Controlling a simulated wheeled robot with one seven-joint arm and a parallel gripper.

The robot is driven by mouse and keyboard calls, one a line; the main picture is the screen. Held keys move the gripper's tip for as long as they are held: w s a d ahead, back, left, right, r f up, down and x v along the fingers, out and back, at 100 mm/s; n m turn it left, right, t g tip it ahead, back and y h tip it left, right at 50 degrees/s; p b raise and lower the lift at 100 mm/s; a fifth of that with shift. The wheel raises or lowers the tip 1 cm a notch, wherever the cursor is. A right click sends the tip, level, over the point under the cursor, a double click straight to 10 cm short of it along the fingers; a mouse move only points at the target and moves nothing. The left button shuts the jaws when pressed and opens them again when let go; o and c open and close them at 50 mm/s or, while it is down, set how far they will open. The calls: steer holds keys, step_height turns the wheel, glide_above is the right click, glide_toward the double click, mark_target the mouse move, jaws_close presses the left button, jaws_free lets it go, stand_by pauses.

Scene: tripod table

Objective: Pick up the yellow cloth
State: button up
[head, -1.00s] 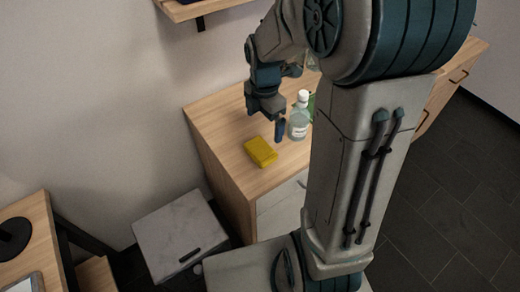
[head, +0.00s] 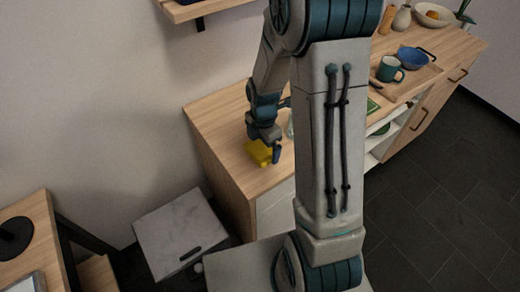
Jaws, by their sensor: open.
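The yellow cloth (head: 257,154) is a small folded block on the wooden cabinet top (head: 222,128), near its front left end. My gripper (head: 270,154) is over the cloth, pointing down, with its fingers at or just above it. It hides part of the cloth's upper right. The jaws are open. I cannot tell whether the fingers touch the cloth or stand around it.
A clear bottle (head: 290,128) is mostly hidden behind my arm, close to the right of my gripper.

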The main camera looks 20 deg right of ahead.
mark_target(263, 147)
steer(key=c, duration=0.7)
step_height(263, 147, up, 10)
stand_by(0.4)
steer(key=shift+o, duration=0.9)
steer(key=shift+c, duration=0.5)
